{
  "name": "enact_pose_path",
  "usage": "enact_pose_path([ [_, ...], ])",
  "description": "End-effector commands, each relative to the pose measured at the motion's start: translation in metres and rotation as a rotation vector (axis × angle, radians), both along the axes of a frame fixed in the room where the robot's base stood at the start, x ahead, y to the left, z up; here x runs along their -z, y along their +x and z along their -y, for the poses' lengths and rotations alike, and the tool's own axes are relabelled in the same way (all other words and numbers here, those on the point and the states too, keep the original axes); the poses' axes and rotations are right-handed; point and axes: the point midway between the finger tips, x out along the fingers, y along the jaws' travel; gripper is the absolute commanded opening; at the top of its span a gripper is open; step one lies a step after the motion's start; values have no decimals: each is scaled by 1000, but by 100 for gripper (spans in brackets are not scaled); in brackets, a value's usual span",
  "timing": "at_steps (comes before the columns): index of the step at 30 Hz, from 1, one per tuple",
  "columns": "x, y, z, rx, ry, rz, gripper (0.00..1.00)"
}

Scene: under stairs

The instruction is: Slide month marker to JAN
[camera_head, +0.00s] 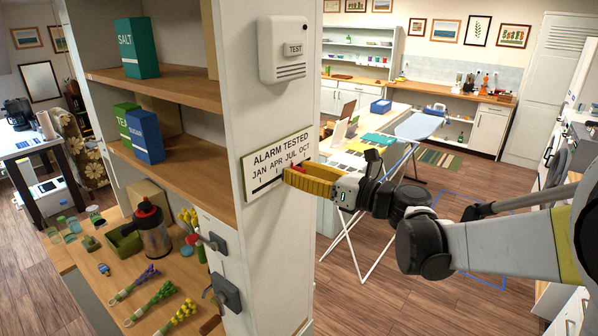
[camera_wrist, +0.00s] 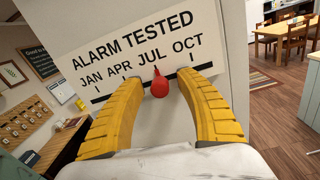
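The alarm board (camera_head: 276,165) is a pale sign on the end panel of the shelf unit, reading ALARM TESTED with JAN, APR, JUL and OCT above a dark slot. In the wrist view, the board (camera_wrist: 130,45) fills the upper middle. The red month marker (camera_wrist: 160,83) is on the slot below JUL; a bit of it shows in the head view (camera_head: 299,168). My gripper (camera_wrist: 157,86) has two yellow fingers, open, one on each side of the marker with gaps. In the head view, my gripper (camera_head: 290,176) is close to the board's lower right.
A white alarm box with a TEST button (camera_head: 293,50) is above the board. An ironing board (camera_head: 418,127) stands to the right, behind my arm.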

Motion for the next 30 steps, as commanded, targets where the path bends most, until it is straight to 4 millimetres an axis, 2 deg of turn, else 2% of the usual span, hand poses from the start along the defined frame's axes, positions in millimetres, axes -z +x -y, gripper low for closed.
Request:
enact_pose_path([
  [1, 0, 0, 0, 0, 0, 0, 29],
  [4, 0, 0, 0, 0, 0, 0, 0],
  [13, 0, -6, -5, -2, 0, 0, 0],
  [24, 0, -73, -57, -4, 0, 0, 0],
  [30, 0, -83, -65, -2, 0, 0, 0],
])
